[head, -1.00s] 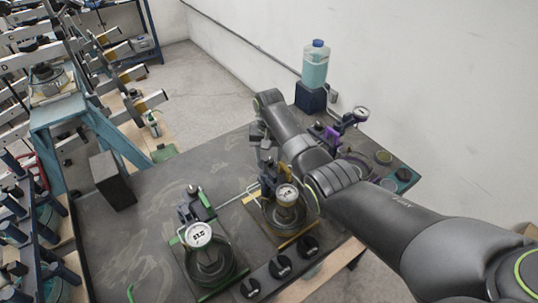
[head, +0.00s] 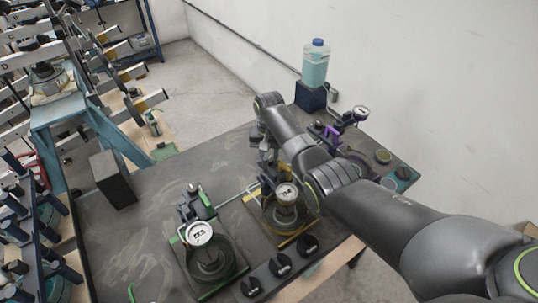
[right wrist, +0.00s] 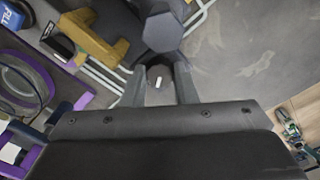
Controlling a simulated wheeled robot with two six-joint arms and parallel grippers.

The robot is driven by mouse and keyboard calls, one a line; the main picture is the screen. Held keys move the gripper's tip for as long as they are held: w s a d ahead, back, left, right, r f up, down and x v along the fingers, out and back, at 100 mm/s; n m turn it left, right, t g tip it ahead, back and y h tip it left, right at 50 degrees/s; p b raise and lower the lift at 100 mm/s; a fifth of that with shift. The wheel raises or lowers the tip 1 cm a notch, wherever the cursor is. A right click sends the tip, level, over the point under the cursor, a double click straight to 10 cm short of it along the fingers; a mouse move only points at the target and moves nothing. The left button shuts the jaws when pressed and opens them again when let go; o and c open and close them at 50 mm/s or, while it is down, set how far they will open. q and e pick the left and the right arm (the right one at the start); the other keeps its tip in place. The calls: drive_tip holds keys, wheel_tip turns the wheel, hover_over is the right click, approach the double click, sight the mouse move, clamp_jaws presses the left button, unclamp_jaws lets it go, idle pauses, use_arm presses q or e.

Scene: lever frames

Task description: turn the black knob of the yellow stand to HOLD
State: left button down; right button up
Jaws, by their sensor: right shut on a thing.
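The yellow stand (head: 297,237) is on the dark bench, with a round white-faced gauge (head: 286,192) at its front. Part of its yellow frame also shows in the right wrist view (right wrist: 97,42). My right gripper (head: 267,163) is at the back of this stand, partly hidden by its own arm in the head view. In the right wrist view its two fingers are shut on the black knob (right wrist: 158,84), whose end carries a small white mark. No HOLD label can be read, so I cannot tell the knob's setting. My left gripper is not in view.
A green stand (head: 188,276) with a gauge is left of the yellow one; a purple stand (head: 332,132) is behind to the right. Several black knobs line a front strip (head: 264,271). A liquid bottle (head: 315,63) stands at the back.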

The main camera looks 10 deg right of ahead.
drive_tip(key=shift+r+m+p, duration=0.15)
drive_tip(key=shift+m+p, duration=0.3)
drive_tip(key=shift+m, duration=0.45)
drive_tip(key=shift+m+p, duration=0.3)
drive_tip(key=shift+m, duration=0.8)
drive_tip(key=o, duration=1)
